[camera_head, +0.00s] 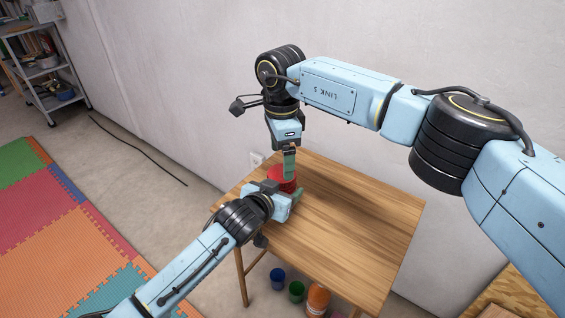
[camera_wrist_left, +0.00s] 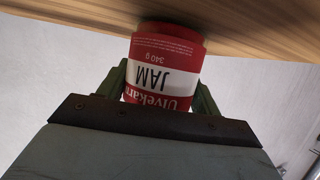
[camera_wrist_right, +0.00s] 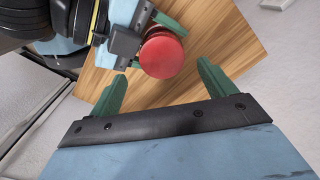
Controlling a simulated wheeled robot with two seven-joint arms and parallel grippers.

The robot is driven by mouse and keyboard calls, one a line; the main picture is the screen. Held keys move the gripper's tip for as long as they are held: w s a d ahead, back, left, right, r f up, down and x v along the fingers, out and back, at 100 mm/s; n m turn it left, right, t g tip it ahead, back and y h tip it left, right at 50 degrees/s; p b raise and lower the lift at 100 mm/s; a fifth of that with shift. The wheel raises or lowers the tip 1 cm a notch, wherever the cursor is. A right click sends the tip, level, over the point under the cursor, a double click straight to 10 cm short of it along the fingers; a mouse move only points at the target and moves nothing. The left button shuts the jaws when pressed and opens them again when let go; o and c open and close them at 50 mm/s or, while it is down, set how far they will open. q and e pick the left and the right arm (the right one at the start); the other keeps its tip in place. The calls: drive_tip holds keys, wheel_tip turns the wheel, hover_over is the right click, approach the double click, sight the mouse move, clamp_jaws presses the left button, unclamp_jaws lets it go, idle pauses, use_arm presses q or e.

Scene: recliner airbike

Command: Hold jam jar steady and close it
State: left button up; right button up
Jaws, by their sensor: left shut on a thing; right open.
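The jam jar (camera_head: 281,181) stands on the wooden table near its left corner. In the left wrist view the jar (camera_wrist_left: 165,55) appears upside down, with a white JAM label between red bands. My left gripper (camera_wrist_left: 162,76) is shut on its sides. The right wrist view shows the jar's round red top (camera_wrist_right: 163,55), with green fingers of my left gripper beside it. I cannot tell whether this top is a seated lid. My right gripper (camera_wrist_right: 162,72) points down over the jar, its fingers apart and empty; it also shows in the head view (camera_head: 290,176).
The rest of the wooden table (camera_head: 350,225) is clear. Blue (camera_head: 278,279), green (camera_head: 296,291) and orange (camera_head: 318,299) containers stand below it. A wall rises behind the table. A metal shelf (camera_head: 45,75) and coloured floor mats (camera_head: 65,240) are at left.

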use_arm(q)
drive_tip(key=shift+d+r, duration=0.1)
drive_tip(key=shift+r, duration=0.05)
use_arm(e)
drive_tip(key=shift+w+d, duration=0.1)
drive_tip(key=shift+c, duration=0.4)
drive_tip(key=shift+r, duration=0.2)
wheel_tip(320, 180, up, 3)
drive_tip(key=n, duration=0.3)
drive_tip(key=shift+r, duration=0.1)
drive_tip(key=shift+f, duration=4.05)
